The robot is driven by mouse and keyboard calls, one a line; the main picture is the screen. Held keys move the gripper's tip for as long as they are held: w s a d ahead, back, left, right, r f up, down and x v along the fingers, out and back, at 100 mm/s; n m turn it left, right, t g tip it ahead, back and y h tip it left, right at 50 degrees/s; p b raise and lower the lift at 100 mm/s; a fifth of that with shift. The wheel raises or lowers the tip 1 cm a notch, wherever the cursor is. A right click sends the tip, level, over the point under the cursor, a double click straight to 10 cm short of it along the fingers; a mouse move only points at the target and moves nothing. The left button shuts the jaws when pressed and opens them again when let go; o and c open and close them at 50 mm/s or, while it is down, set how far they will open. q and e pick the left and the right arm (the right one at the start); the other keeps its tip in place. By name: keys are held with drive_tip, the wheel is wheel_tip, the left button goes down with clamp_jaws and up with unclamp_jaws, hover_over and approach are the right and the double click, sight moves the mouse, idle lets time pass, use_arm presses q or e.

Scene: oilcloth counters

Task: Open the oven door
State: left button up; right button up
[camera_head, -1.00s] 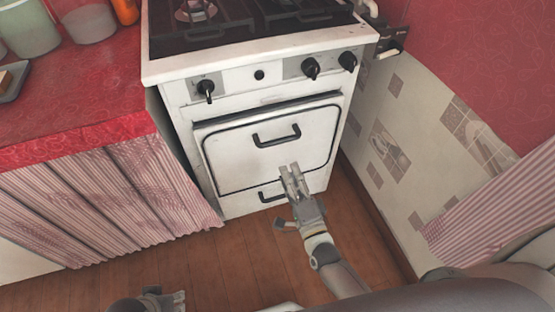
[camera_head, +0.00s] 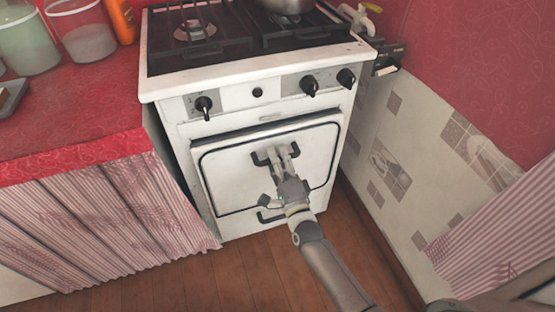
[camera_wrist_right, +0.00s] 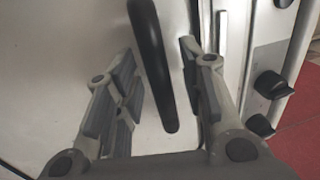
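The white oven door (camera_head: 235,180) has a black outline and looks closed in the front of the white stove. Its dark bar handle (camera_head: 258,158) is partly hidden behind my right gripper (camera_head: 279,153). In the right wrist view, my right gripper (camera_wrist_right: 158,85) is open, and the black handle (camera_wrist_right: 152,65) runs between its two fingers with a gap on each side. My left gripper is not in view.
A second dark handle (camera_head: 264,217) sits on the lower drawer front. Black knobs (camera_head: 309,85) line the panel above the door. A counter with a striped curtain (camera_head: 100,215) stands at left, a tiled wall (camera_head: 400,160) at right. Wooden floor is clear in front.

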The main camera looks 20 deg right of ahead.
drive_tip(key=shift+c, duration=0.2)
clamp_jaws()
drive_tip(key=shift+s+f, duration=0.15)
idle(0.3)
